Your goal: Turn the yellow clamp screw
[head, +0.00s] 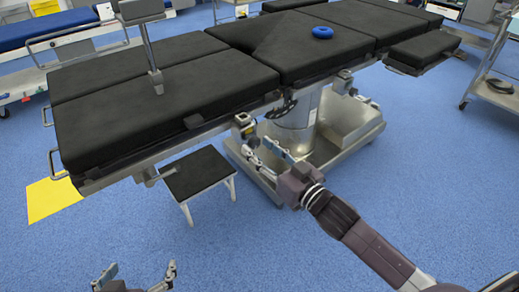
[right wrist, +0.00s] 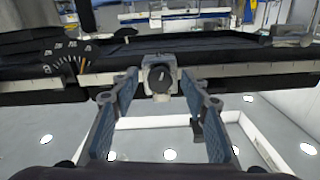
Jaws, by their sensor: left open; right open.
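A clamp (head: 243,124) with a dark knob sits on the side rail of the operating table, in the middle of the head view. In the right wrist view the clamp's round black knob (right wrist: 160,79) faces me; I cannot make out a yellow colour on it there. My right gripper (head: 262,151) is open just in front of and below the clamp. In the right wrist view its two fingers stand left and right of the knob, with gaps on both sides. My left gripper (head: 141,270) is open and empty at the bottom left, far from the clamp.
The black operating table (head: 190,85) stands over its metal base (head: 345,130). A blue ring (head: 322,32) lies on top. A small step stool (head: 200,172) stands below the rail, left of the right gripper. A yellow floor patch (head: 50,198) is at left. The front floor is clear.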

